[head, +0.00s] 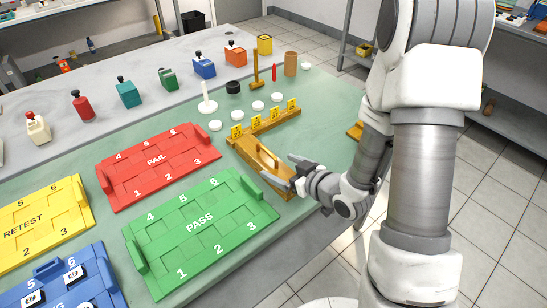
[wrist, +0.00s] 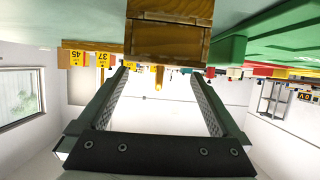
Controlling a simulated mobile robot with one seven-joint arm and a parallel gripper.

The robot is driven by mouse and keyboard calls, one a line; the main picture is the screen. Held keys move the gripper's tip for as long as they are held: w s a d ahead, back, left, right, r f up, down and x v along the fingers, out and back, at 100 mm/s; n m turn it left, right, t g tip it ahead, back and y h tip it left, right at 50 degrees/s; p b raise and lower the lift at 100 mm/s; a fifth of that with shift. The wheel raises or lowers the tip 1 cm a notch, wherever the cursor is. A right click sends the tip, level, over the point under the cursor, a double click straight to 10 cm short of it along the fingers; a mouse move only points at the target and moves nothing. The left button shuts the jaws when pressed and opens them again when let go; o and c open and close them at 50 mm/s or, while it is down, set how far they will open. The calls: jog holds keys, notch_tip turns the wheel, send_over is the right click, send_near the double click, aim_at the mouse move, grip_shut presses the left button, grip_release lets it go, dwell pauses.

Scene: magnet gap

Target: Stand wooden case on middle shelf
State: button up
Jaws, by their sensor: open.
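The wooden case (head: 250,152) appears to be the long brown wooden box with a raised bar along its top, lying on the green mat right of the red FAIL tray. In the wrist view a wooden end face (wrist: 168,42) fills the top middle. My gripper (head: 291,170) is at the near right end of the case, its fingers open. In the wrist view the gripper (wrist: 160,70) has its fingers spread to either side below the wooden face, with nothing held. Contact cannot be told. I cannot tell which shelf is the middle one.
The green PASS tray (head: 200,228) lies close to the left of the case. A rail with yellow number tags (head: 265,122) stands behind it, with white discs (head: 258,105) beyond. A metal rack (head: 350,40) stands at the back right. The tiled floor (head: 500,190) is clear.

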jog(key=shift+r+p+v, duration=0.3)
jog(key=shift+p+v, duration=1.1)
jog(key=shift+p, duration=0.6)
jog(key=p+v, duration=0.2)
jog(key=p, duration=0.2)
jog(key=shift+d+f, duration=0.1)
jog(key=shift+f, duration=0.05)
